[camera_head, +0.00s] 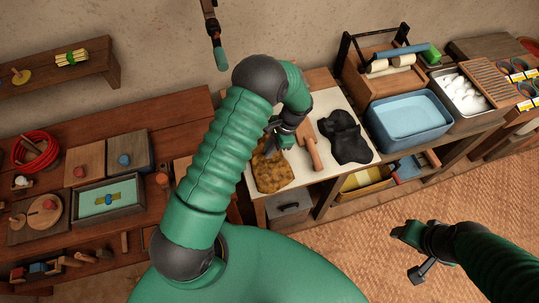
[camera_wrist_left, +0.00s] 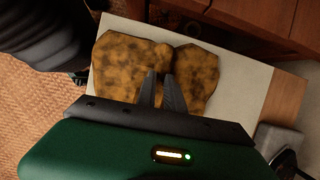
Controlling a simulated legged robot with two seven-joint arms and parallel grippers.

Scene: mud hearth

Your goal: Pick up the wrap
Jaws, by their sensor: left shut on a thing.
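The wrap, a mottled yellow-brown crumpled cloth (camera_head: 273,175), lies on the pale board at the centre of the bench. In the left wrist view the wrap (camera_wrist_left: 125,65) spreads on both sides of the fingers, with a fold between its two lobes. My left gripper (camera_head: 270,146) reaches down at its far edge, partly hidden by my arm. In the left wrist view the left gripper (camera_wrist_left: 161,84) has its dark fingers close together, shut on the wrap at the fold. My right gripper (camera_head: 405,231) hangs over the floor at the lower right; its jaws are unclear.
Right of the wrap on the pale board (camera_head: 325,104) lie a wooden rolling pin (camera_head: 309,147) and a black crumpled cloth (camera_head: 348,138). A blue basin (camera_head: 408,118) stands farther right. A wooden table (camera_head: 40,153) with boards and small objects is at left.

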